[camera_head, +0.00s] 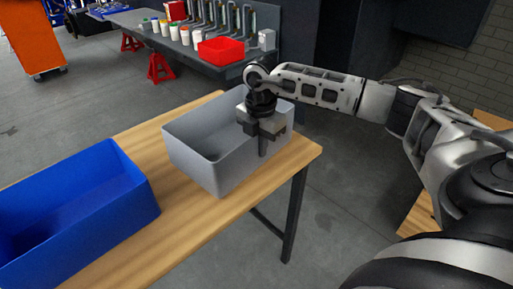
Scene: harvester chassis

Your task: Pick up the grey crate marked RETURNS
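A grey open crate (190,158) stands on the wooden table, near its right end. No RETURNS lettering shows on the sides I can see. My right gripper (262,146) points down at the right-hand part of the crate's near wall. One finger shows in front of the wall's outer face. The rest of the gripper is over the rim, and I cannot tell whether it is closed on the wall. The crate's inside looks empty where it shows. My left gripper is out of view.
A blue open crate (140,212) stands on the same wooden table (215,222), left of the grey one, with bare wood between them. Behind is a dark bench (150,38) with a red bin (220,50) and several white cups. Grey floor lies between.

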